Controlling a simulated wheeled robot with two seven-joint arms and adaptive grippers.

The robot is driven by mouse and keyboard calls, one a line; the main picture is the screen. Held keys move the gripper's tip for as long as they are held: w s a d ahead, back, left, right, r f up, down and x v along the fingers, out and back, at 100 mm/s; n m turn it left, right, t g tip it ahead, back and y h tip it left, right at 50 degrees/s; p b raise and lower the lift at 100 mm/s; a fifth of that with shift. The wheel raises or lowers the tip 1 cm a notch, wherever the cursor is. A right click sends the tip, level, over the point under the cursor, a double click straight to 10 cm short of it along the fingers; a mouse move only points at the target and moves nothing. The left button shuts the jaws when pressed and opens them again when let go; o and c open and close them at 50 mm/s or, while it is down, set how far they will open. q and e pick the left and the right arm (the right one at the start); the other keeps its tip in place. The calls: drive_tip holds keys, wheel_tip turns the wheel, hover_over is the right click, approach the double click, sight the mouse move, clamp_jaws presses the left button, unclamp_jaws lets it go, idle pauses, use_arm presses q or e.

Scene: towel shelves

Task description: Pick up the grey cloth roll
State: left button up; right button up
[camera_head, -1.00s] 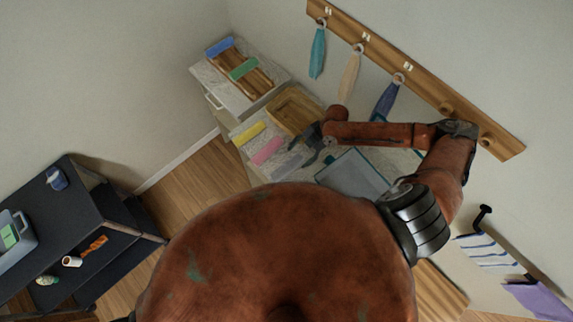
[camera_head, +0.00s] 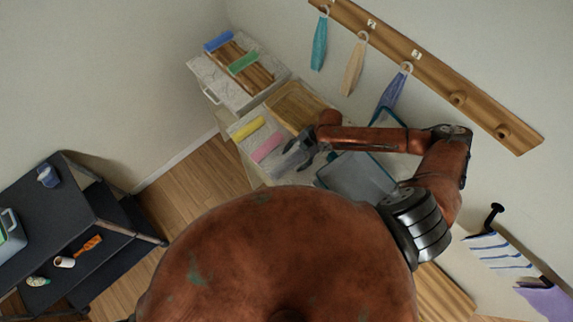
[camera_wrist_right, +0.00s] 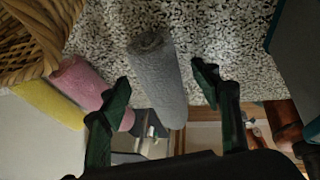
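The grey cloth roll (camera_wrist_right: 158,82) lies on the speckled counter top in the right wrist view, between my open fingers and beyond their tips. In the head view the grey roll (camera_head: 288,162) shows beside the pink roll, partly hidden by my gripper. My right gripper (camera_head: 312,155) is open over that end of the counter. My left gripper is not in view.
A pink roll (camera_head: 267,148) and a yellow roll (camera_head: 248,129) lie beside the grey one. A wicker tray (camera_head: 293,104) is behind them. A grey bin (camera_head: 354,177) stands right of my gripper. Towels hang from a wall rack (camera_head: 430,72).

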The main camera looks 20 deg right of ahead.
drive_tip(key=c, duration=1.2)
drive_tip(key=shift+o, duration=0.2)
